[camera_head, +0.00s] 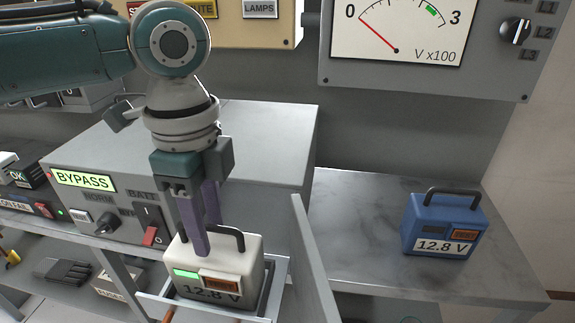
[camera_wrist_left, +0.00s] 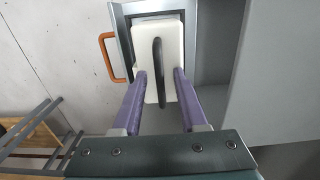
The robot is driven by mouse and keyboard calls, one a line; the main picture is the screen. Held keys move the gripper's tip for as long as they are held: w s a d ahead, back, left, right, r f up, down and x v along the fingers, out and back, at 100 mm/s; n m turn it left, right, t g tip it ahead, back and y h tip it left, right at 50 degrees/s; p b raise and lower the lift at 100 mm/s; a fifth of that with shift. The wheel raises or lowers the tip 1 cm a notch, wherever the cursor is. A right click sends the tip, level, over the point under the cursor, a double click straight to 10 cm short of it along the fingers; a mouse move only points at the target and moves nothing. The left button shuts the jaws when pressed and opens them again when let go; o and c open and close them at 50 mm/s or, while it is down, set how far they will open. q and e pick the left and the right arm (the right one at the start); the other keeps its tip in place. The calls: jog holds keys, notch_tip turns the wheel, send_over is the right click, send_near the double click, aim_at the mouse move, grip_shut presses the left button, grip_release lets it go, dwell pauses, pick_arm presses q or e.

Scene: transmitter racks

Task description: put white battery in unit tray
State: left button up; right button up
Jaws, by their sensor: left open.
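The white battery (camera_head: 215,270), labelled 12.8 V with a dark handle, sits upright in the unit tray (camera_head: 205,308), which is pulled out from the grey unit's front. My left gripper (camera_head: 205,245) points down at the battery's top and is open. In the left wrist view, its purple fingers (camera_wrist_left: 159,76) stand on either side of the black handle, with gaps between. The white battery (camera_wrist_left: 174,45) lies inside the grey tray's rim (camera_wrist_left: 119,35) there, with tray space to its right. The nearer finger hides part of the battery in the head view. My right gripper is not in view.
The grey unit (camera_head: 255,145) has a lit BYPASS sign and switches. A grey panel (camera_head: 312,265) stands upright right of the tray. A blue battery (camera_head: 443,225) stands on the grey counter (camera_head: 350,220). A meter (camera_head: 400,30) hangs above.

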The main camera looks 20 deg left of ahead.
pick_arm(q)
notch_tip(320, 180, up, 11)
jog(key=p, duration=0.2)
jog(key=s+d+f+n+t+h, duration=0.2)
jog(key=s+d+f+n+h, duration=0.15)
jog(key=s+d+f, duration=0.55)
jog(key=s+a+f+n+t+y, duration=0.1)
jog(key=s+a+n+y, duration=0.2)
jog(key=n, duration=0.7)
jog(key=s+a, duration=0.2)
jog(key=s, duration=0.2)
jog(key=shift+s+a+t, duration=0.2)
jog(key=shift+a+t, duration=0.2)
